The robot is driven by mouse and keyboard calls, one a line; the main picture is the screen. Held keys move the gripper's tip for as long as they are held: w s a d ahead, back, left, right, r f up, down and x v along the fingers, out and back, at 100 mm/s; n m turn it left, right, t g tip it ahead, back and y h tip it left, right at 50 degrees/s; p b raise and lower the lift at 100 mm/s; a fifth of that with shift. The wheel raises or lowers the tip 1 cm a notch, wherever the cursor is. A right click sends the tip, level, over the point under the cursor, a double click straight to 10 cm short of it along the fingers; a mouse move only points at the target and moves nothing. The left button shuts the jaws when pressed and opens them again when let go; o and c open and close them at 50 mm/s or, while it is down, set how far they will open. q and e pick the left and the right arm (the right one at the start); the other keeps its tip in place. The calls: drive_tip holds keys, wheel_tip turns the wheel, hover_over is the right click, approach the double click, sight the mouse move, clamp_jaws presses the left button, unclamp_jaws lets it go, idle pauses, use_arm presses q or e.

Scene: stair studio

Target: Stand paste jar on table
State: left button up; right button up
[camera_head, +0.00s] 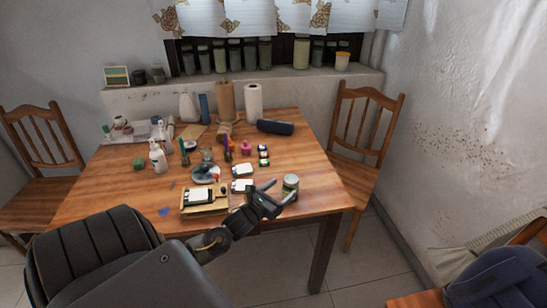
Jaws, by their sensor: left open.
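A small cylindrical jar (291,184) with a greenish-grey body and a pale band, which looks like the paste jar, appears upright at the front right of the wooden table (318,190). My left gripper (279,191) is open beside it, on its left, with the fingers pointing toward the jar. The fingertips are close to the jar, and I cannot tell whether they touch it. The jar's lower left is partly hidden by a finger. My right gripper is not in view.
A wooden box (205,204), white containers (242,170) and a pump bottle (158,158) stand left of the gripper. Paper rolls (254,101) and a dark case (275,127) are at the back. Chairs (362,145) flank the table. The table's right side is clear.

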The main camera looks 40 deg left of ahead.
use_arm(q)
drive_tip(key=shift+s+d, duration=0.15)
drive_tip(key=shift+s, duration=1.9)
